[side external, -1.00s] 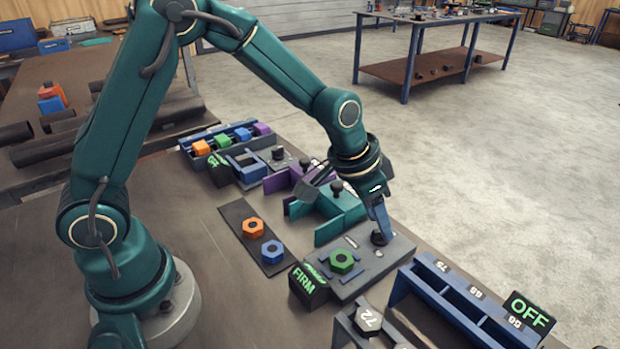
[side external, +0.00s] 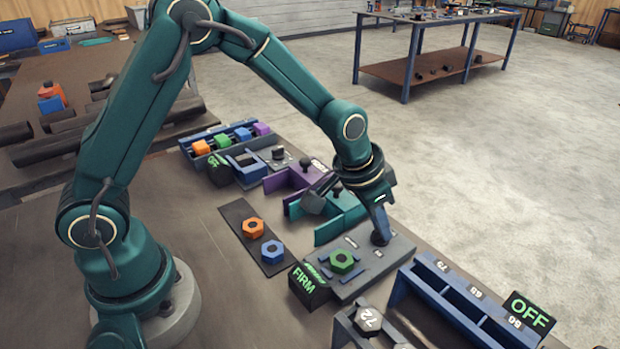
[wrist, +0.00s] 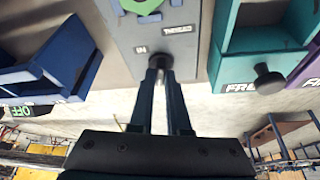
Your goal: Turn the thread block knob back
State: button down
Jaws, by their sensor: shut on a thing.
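The thread block (side external: 370,272) is a grey plate near the table's right edge, with a green hex nut (side external: 342,261) on it; the nut also shows at the top of the wrist view (wrist: 142,5). My gripper (side external: 381,238) points down at the block's far end. In the wrist view its fingers (wrist: 160,75) are shut on the dark round knob (wrist: 160,61), one finger on each side. Most of the knob is hidden by the fingers in the side view. Labels on the block read "IN" and what looks like "THREAD".
A black sign reading "FIRM" (side external: 308,285) stands at the block's near left corner. A teal fixture (side external: 330,229) with its own knob is behind the block. A blue rack (side external: 455,300) with an "OFF" sign stands at the right. A dark strip (side external: 240,217) holds orange and blue nuts.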

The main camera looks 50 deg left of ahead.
jog(key=shift+s+n+y, duration=0.1)
jog(key=shift+n+y, duration=0.5)
jog(key=shift+n, duration=0.9)
jog(key=shift+f, duration=0.1)
jog(key=c, duration=0.9)
grip_release()
jog(key=shift+v, duration=2.6)
